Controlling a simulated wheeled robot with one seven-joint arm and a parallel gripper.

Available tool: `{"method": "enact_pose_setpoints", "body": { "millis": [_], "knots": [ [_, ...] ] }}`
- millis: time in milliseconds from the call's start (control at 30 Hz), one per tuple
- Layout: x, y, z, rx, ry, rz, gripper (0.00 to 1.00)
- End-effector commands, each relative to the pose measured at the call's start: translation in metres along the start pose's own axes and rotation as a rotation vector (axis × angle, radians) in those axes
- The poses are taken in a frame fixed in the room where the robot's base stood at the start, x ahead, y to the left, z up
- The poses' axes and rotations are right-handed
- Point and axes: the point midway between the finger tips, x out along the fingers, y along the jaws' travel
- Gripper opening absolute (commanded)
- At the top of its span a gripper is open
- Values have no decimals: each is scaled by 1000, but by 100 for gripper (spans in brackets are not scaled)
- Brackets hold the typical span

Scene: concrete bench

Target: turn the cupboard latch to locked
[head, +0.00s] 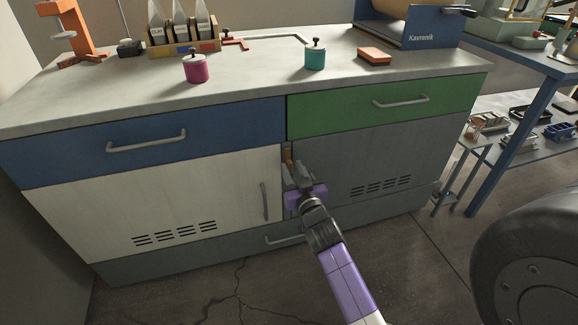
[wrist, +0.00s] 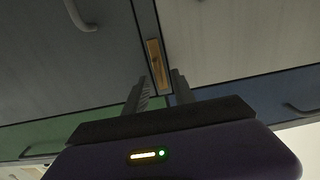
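The cupboard latch (head: 288,156) is a small brass-coloured bar at the gap between the white door (head: 165,205) and the grey door (head: 375,155), just under the drawers. In the wrist view the latch (wrist: 156,62) lies nearly in line with the gap, slightly tilted in the picture. My gripper (head: 293,170) is in front of it, pointing at the cupboard. In the wrist view my gripper (wrist: 160,76) is open, with one finger on each side of the latch's near end. I cannot tell whether either finger touches it. In the head view my gripper hides the latch's lower part.
A blue drawer (head: 200,134) and a green drawer (head: 430,97) sit above the doors. The white door's handle (head: 265,201) stands out left of my gripper. The bench top (head: 120,88) holds a pink pot (head: 196,70), a teal pot (head: 315,58) and an orange block (head: 375,55).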

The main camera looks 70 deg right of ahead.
Motion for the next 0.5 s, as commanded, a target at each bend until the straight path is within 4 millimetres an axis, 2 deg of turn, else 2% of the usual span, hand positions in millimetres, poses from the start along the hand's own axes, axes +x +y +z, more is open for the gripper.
{"method": "enact_pose_setpoints", "body": {
  "millis": [200,500],
  "knots": [
    [22,0,0,0,1,-1,31],
    [26,0,0,0,0,-1,31]
  ]
}}
